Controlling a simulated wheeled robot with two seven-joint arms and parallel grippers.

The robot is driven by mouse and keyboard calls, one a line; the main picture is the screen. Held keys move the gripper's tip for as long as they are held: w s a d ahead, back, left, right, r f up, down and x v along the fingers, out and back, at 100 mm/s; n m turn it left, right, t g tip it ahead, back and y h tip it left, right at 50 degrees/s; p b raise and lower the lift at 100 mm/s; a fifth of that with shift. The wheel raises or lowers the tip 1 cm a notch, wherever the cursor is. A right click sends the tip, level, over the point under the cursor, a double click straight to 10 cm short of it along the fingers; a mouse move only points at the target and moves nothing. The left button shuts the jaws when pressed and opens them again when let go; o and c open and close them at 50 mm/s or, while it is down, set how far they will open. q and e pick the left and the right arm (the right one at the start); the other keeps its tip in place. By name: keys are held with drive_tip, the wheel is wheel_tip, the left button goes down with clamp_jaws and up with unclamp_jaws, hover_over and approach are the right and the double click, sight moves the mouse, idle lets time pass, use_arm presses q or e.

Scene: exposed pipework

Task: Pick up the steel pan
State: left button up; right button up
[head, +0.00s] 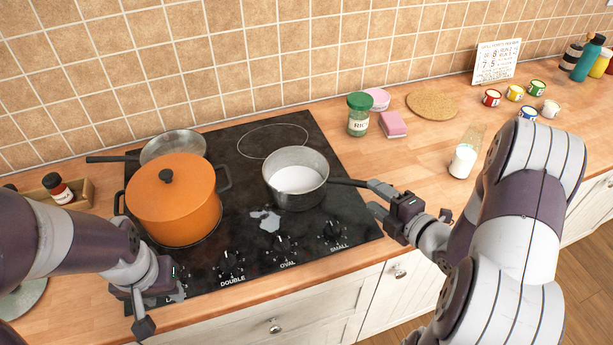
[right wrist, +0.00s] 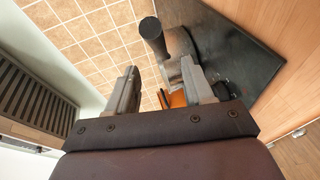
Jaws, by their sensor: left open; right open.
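A steel pan (head: 297,186) with white liquid in it stands upright on the right part of the black hob. Its dark handle (head: 345,182) points right, towards my right gripper (head: 377,198). My right gripper is open, with its fingers close to the handle's end; I cannot tell if they touch it. In the right wrist view, the handle's end (right wrist: 152,30) shows just beyond the open fingers (right wrist: 160,75). My left gripper (head: 162,308) is open and empty at the hob's front left edge.
An orange lidded pot (head: 175,203) stands left on the hob (head: 240,187), partly hiding another shallow metal pan (head: 172,146). A white spill (head: 266,219) lies before the steel pan. A green-lidded jar (head: 359,115), pink sponge (head: 393,124) and milk bottle (head: 463,161) stand to the right.

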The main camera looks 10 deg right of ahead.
sight(359, 186)
drive_tip(key=p+x, duration=0.1)
drive_tip(key=x, duration=0.7)
drive_tip(key=shift+a+f+p, duration=0.1)
drive_tip(key=shift+f+p, duration=0.05)
drive_tip(key=shift+p, duration=0.15)
clamp_jaws()
